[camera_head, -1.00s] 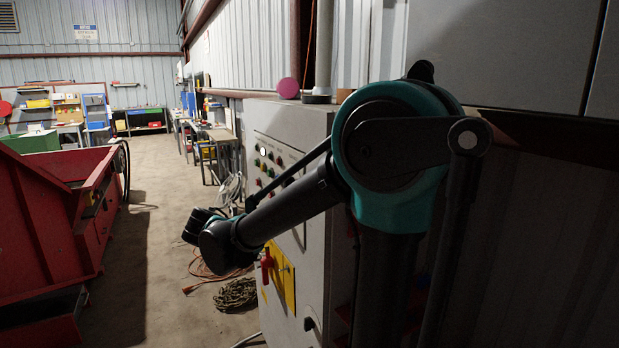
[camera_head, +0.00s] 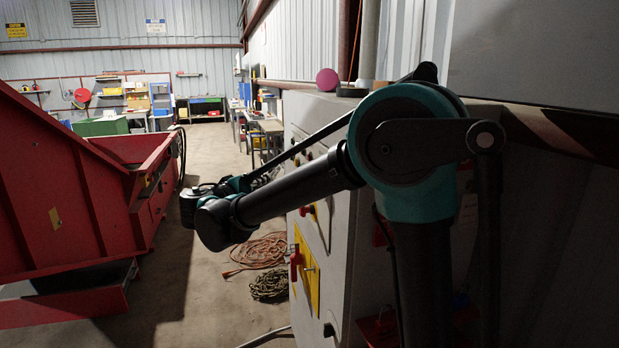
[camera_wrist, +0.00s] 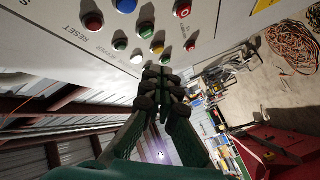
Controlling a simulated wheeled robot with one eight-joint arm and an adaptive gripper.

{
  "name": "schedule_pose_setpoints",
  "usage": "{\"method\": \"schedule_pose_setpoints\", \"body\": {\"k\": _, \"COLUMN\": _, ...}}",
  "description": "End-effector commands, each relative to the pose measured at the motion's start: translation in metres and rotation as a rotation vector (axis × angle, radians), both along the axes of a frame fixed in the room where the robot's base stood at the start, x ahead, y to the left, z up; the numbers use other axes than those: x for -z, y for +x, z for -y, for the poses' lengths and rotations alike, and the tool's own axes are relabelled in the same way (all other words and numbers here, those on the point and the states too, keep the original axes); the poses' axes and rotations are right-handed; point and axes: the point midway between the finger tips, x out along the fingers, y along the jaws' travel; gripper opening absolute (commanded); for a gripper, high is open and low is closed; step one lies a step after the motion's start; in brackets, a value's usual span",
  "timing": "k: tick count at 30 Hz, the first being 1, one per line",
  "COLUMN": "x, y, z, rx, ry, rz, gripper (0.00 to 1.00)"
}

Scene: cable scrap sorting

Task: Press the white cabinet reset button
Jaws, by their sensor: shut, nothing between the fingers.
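The grey-white cabinet (camera_head: 345,215) stands right of centre in the head view, its button panel largely hidden behind my arm. The wrist view shows the panel (camera_wrist: 45,60) at the top, with several coloured buttons. A pale, whitish button (camera_wrist: 146,30) sits among blue, green, yellow and red ones. A printed RESET label (camera_wrist: 76,38) lies near a red button (camera_wrist: 93,22). My gripper (camera_wrist: 165,78) is shut and empty, its dark fingertips just below the button cluster in the picture. I cannot tell its gap to the panel. In the head view the fingers are not clear.
A red machine (camera_head: 75,190) fills the left of the head view. A yellow plate with a red handle (camera_head: 296,262) is on the cabinet front. Orange cable (camera_head: 262,250) and a dark coil (camera_head: 270,286) lie on the floor.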

Motion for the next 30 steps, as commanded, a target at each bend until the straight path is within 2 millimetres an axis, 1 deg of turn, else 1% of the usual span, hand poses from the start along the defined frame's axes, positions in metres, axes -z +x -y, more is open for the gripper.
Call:
{"method": "schedule_pose_setpoints", "body": {"k": 4, "x": 0.000, "y": 0.002, "z": 0.006, "rx": 0.002, "ry": 0.000, "rz": -0.001, "gripper": 0.00}}
{"method": "schedule_pose_setpoints", "body": {"k": 7, "x": 0.000, "y": 0.004, "z": 0.014, "rx": 0.002, "ry": 0.000, "rz": -0.001, "gripper": 0.00}}
{"method": "schedule_pose_setpoints", "body": {"k": 15, "x": 0.000, "y": 0.014, "z": 0.049, "rx": 0.004, "ry": 0.001, "rz": -0.002, "gripper": 0.00}}
{"method": "schedule_pose_setpoints", "body": {"k": 21, "x": 0.000, "y": 0.020, "z": 0.071, "rx": 0.002, "ry": 0.001, "rz": -0.002, "gripper": 0.00}}
{"method": "schedule_pose_setpoints", "body": {"k": 25, "x": 0.000, "y": 0.023, "z": 0.080, "rx": 0.002, "ry": 0.001, "rz": -0.002, "gripper": 0.00}}
{"method": "schedule_pose_setpoints", "body": {"k": 30, "x": 0.000, "y": 0.024, "z": 0.085, "rx": 0.000, "ry": 0.001, "rz": -0.001, "gripper": 0.00}}
